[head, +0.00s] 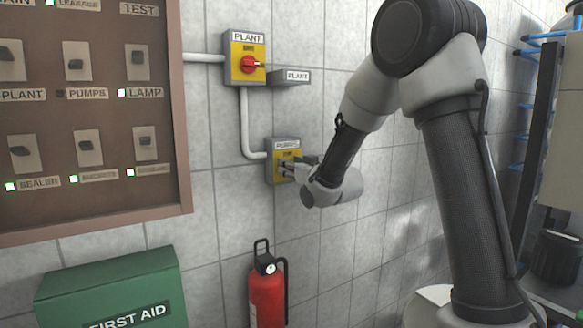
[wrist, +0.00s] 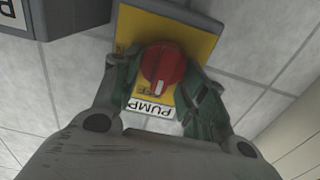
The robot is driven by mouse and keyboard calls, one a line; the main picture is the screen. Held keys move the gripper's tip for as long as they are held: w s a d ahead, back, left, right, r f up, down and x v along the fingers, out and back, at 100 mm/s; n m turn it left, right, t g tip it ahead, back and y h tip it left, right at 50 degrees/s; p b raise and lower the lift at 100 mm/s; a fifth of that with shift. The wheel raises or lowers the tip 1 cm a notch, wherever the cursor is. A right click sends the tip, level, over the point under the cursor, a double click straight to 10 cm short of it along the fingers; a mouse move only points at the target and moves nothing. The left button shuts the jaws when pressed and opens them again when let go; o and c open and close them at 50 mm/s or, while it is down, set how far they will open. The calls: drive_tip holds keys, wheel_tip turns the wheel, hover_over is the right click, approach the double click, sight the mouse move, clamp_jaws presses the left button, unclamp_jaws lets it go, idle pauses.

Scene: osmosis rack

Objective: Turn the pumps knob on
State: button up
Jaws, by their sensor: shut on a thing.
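The pumps switch box (head: 270,160) is a grey box with a yellow face on the tiled wall, below the plant switch. Its red knob (wrist: 162,68) shows in the wrist view, on the yellow plate (wrist: 196,38) above a label reading "PUMP". My gripper (wrist: 165,85) has its green-lined fingers on both sides of the red knob and is shut on it. In the head view my gripper (head: 291,168) reaches the box from the right and hides most of the knob.
A brown breaker panel (head: 182,130) is at left. A fire extinguisher (head: 267,292) and green first aid box (head: 110,290) are below.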

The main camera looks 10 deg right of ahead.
drive_tip(key=shift+m, duration=0.3)
drive_tip(key=m, duration=0.4)
drive_tip(key=shift+w+d, duration=0.1)
drive_tip(key=shift+d, duration=0.15)
drive_tip(key=shift+w+d+f+m, duration=0.1)
drive_tip(key=shift+f+m, duration=0.1)
drive_tip(key=shift+m, duration=2)
drive_tip(key=shift+s+d+f+m, duration=0.1)
drive_tip(key=shift+d+f+m, duration=0.1)
drive_tip(key=shift+m, duration=2)
drive_tip(key=shift+w+d+f+m, duration=0.1)
drive_tip(key=shift+f+m, duration=0.1)
drive_tip(key=shift+m, duration=2)
drive_tip(key=o, duration=0.9)
